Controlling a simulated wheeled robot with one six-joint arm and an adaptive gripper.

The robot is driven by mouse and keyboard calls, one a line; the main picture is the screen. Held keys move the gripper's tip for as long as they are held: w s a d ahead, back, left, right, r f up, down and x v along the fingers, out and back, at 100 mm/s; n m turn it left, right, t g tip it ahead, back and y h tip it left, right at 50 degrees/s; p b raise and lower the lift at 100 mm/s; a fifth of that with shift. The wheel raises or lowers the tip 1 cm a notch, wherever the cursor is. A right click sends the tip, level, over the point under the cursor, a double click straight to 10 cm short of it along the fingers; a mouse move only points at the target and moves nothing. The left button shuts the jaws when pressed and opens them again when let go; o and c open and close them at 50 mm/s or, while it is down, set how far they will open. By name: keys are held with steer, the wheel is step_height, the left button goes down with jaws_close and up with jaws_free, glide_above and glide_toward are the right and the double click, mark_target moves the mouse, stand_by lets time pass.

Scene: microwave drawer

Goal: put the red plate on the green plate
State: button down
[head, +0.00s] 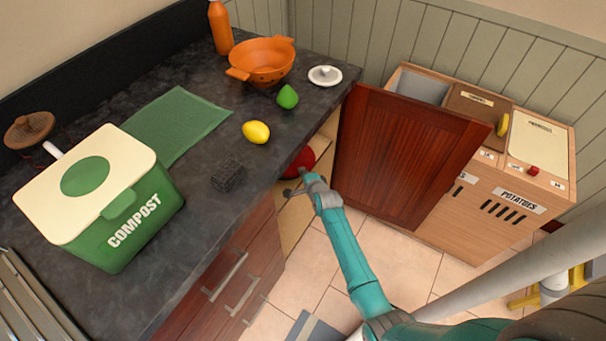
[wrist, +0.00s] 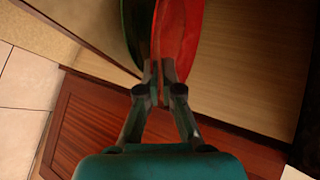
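The red plate (head: 299,162) shows partly in the open cabinet under the counter, its left part hidden by the counter edge. In the wrist view the red plate (wrist: 181,32) is seen nearly edge-on. The green plate (wrist: 136,32) is close beside it on the left, dark and partly cut off by the frame top. I cannot tell whether the plates touch. My gripper (head: 300,183) reaches into the cabinet opening. In the wrist view my gripper (wrist: 161,72) has its fingertips close together on the red plate's near rim. The green plate is hidden in the head view.
The open cabinet door (head: 408,155) stands right of my arm, with a wooden bin unit (head: 530,170) behind it. The counter (head: 205,225) above holds a compost bin (head: 108,200), lemon (head: 256,132), sponge (head: 228,175) and orange colander (head: 262,62). Cabinet walls are close around my gripper.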

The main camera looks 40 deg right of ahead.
steer(key=shift+f, duration=0.4)
steer(key=shift+f, duration=0.4)
steer(key=c, duration=1.3)
jaws_free()
steer(key=v, duration=1.2)
steer(key=shift+r, duration=0.4)
steer(key=shift+a, duration=0.1)
